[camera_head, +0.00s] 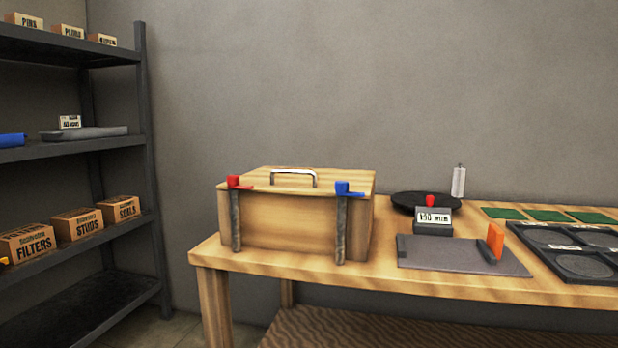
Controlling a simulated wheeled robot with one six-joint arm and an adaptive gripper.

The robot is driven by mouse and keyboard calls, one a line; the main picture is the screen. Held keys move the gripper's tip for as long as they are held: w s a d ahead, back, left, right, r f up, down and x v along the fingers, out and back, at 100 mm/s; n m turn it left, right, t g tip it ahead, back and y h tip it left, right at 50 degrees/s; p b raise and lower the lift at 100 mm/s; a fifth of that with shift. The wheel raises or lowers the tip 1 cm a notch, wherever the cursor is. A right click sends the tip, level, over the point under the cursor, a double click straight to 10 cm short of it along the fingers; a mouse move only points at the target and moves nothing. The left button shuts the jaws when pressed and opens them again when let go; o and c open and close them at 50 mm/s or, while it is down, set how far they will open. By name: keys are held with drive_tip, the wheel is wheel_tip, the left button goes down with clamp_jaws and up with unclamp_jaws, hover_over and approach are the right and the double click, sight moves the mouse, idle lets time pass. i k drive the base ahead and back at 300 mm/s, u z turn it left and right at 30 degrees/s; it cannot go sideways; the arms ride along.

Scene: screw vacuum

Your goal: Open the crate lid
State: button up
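A wooden crate (286,226) stands on the left end of the wooden workbench. Its flat wooden lid (340,178) lies shut on top, with a curved metal handle (293,171) on it. Two dark vertical straps run down the front. The left strap (236,222) has a red latch (237,183) at its top. The right strap (341,232) has a blue latch (347,188) at its top, with a tab pointing right. Whether the latches are fastened I cannot tell. My gripper is not in view.
Right of the crate, the workbench (395,278) holds a black disc (410,197), a labelled block (432,222), a grey board (458,260), an orange object (495,240) and a dark tray (545,231). A metal shelf (148,150) with boxes stands left, with a floor gap between.

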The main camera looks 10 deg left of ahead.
sight(280, 180)
drive_tip(key=u, duration=1.75)
drive_tip(key=i, duration=0.9)
drive_tip(key=z, duration=0.75)
